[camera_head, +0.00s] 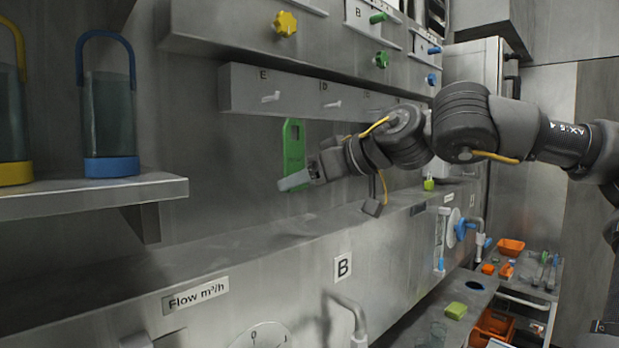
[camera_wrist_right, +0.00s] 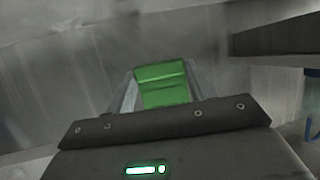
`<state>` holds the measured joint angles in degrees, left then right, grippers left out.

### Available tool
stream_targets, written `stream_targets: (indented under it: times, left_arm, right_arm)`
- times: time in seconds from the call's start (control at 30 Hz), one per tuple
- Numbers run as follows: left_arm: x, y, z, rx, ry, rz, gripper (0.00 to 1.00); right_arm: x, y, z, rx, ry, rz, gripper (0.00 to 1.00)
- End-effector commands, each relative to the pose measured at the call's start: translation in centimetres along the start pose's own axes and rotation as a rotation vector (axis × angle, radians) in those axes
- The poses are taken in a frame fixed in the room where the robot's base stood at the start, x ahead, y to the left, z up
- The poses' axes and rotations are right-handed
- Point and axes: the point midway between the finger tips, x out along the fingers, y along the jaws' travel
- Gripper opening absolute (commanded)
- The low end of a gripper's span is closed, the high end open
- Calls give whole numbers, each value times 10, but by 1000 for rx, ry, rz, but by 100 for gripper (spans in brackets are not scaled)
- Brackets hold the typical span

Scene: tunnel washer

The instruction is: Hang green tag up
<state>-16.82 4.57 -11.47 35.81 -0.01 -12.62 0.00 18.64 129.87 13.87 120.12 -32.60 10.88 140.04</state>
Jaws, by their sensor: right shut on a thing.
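The green tag (camera_head: 294,142) is upright in front of the grey back panel, with a hole near its top end. My right gripper (camera_head: 290,182) is shut on its lower part; the tag also shows between the fingers in the right wrist view (camera_wrist_right: 162,84). The tag is below a grey rail (camera_head: 240,90) with small white hooks. The hook under letter E (camera_head: 270,97) is just above and left of the tag's top, apart from it. The hook under letter D (camera_head: 333,103) is to the right. My left gripper is not in view.
A shelf (camera_head: 120,190) at left holds a blue-trimmed container (camera_head: 108,110) and a yellow-trimmed one (camera_head: 14,120). Yellow (camera_head: 285,24) and green knobs (camera_head: 381,60) sit above the rail.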

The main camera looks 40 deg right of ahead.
Motion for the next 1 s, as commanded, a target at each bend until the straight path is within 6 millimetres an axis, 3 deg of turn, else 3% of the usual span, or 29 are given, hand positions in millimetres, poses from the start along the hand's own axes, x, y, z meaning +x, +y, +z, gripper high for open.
stream_targets:
  times: [0.53,1.0]
  left_arm:
    - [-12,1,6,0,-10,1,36]
    - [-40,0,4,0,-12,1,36]
  right_arm:
    - [31,9,-14,1,-1,1,32]
    - [18,9,-44,0,1,1,32]
